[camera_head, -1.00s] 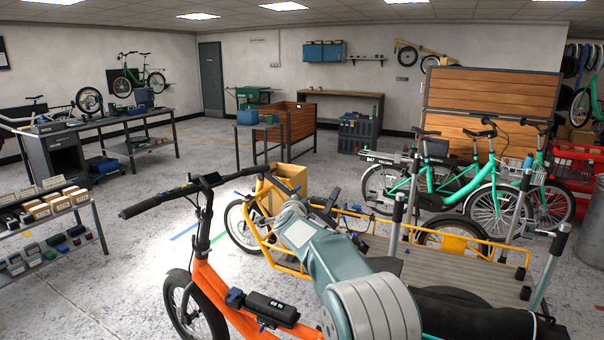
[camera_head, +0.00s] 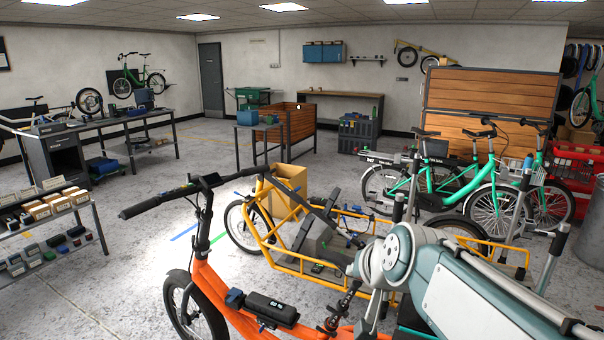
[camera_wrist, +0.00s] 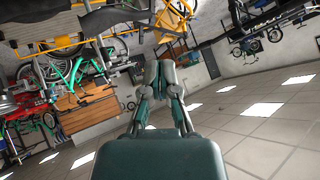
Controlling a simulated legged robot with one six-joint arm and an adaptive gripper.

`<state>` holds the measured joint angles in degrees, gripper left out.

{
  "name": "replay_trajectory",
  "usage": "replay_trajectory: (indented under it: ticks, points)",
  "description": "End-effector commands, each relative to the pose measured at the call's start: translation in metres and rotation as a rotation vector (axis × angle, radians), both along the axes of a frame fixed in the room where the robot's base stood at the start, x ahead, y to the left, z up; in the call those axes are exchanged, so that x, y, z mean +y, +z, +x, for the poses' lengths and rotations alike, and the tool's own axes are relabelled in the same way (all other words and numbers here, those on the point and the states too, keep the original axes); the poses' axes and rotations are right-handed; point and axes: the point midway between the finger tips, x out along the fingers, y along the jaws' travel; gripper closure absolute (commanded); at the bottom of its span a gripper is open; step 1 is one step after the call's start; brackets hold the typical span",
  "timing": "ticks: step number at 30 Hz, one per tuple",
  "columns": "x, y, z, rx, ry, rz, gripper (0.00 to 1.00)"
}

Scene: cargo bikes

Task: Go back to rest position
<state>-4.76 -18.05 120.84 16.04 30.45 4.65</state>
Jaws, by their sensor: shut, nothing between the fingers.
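My gripper (camera_wrist: 166,70) shows in the middle of the wrist view, with its fingers drawn together and nothing between them. The wrist view is tilted, with the ceiling in its lower half. In the head view my arm (camera_head: 440,275) is folded at the lower right, its pale rounded joint in front of the yellow cargo bike. I cannot clearly make out the gripper in the head view.
An orange bike (camera_head: 215,287) stands close in front, its black handlebar reaching left. The yellow cargo bike (camera_head: 285,262) is just behind it, beside a cardboard box (camera_head: 291,182). Green bikes (camera_head: 455,185) stand at the right. Open floor (camera_head: 110,270) lies at the left.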

Motion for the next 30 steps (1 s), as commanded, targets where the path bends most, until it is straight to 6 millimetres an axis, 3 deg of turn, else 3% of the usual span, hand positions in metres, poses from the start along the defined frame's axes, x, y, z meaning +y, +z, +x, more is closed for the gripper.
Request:
replay_trajectory:
  ticks: [1,6,9,12,17,30]
  points:
    - [-0.008,-0.007,-0.025,0.027,0.012,-0.037,1.00]
    - [-0.033,-0.042,-0.104,0.148,0.055,-0.174,1.00]
    - [-0.047,-0.064,-0.144,0.217,0.072,-0.244,1.00]
    - [-0.056,-0.080,-0.172,0.268,0.082,-0.294,1.00]
    - [-0.062,-0.091,-0.189,0.303,0.088,-0.325,1.00]
    - [-0.062,-0.091,-0.188,0.303,0.089,-0.323,1.00]
